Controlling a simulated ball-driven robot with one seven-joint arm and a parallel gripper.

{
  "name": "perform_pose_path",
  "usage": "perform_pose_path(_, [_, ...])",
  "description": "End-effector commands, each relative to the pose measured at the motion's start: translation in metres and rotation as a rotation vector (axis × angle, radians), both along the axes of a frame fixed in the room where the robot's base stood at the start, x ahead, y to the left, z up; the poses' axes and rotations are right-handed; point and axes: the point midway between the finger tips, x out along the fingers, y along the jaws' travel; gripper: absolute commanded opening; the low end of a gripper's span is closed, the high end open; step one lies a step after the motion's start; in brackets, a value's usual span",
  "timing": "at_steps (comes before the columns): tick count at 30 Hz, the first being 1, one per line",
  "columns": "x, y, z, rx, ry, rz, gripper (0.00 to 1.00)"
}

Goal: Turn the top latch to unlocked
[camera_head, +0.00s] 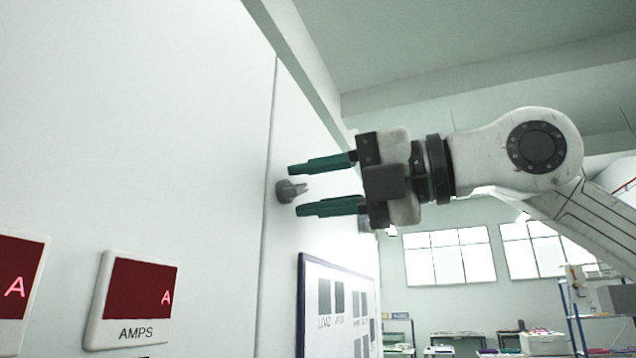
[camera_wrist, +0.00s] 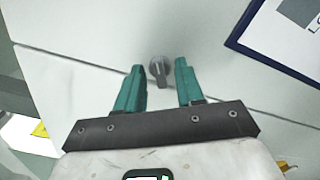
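The top latch (camera_head: 287,191) is a small grey knob with a raised grip on the white cabinet front, close to a vertical seam. It also shows in the wrist view (camera_wrist: 159,70), just beyond the fingertips and between their lines. My gripper (camera_head: 300,190) is open, with two green fingers, one above and one below the latch's height in the head view. In the wrist view the fingers (camera_wrist: 160,72) stand apart with nothing between them but the latch ahead. I cannot tell whether the fingertips reach around the knob; no contact shows.
A framed board (camera_head: 339,310) hangs on the cabinet below the latch, right of the seam. Red AMPS display panels (camera_head: 136,300) are at lower left. Shelves and tables stand far back at right.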

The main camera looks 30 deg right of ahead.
Motion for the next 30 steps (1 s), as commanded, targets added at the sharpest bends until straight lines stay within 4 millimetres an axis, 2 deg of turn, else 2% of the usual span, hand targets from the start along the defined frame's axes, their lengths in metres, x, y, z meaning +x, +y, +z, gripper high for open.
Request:
perform_pose_path(2, [-0.0002, -0.0001, 0.0001, 0.0, 0.0, 0.0, 0.33])
perform_pose_path(12, [-0.0003, -0.0001, 0.0002, 0.0, 0.0, 0.0, 0.01])
perform_pose_path(30, [-0.0003, 0.0, -0.0017, -0.062, -0.045, 0.0, 0.0])
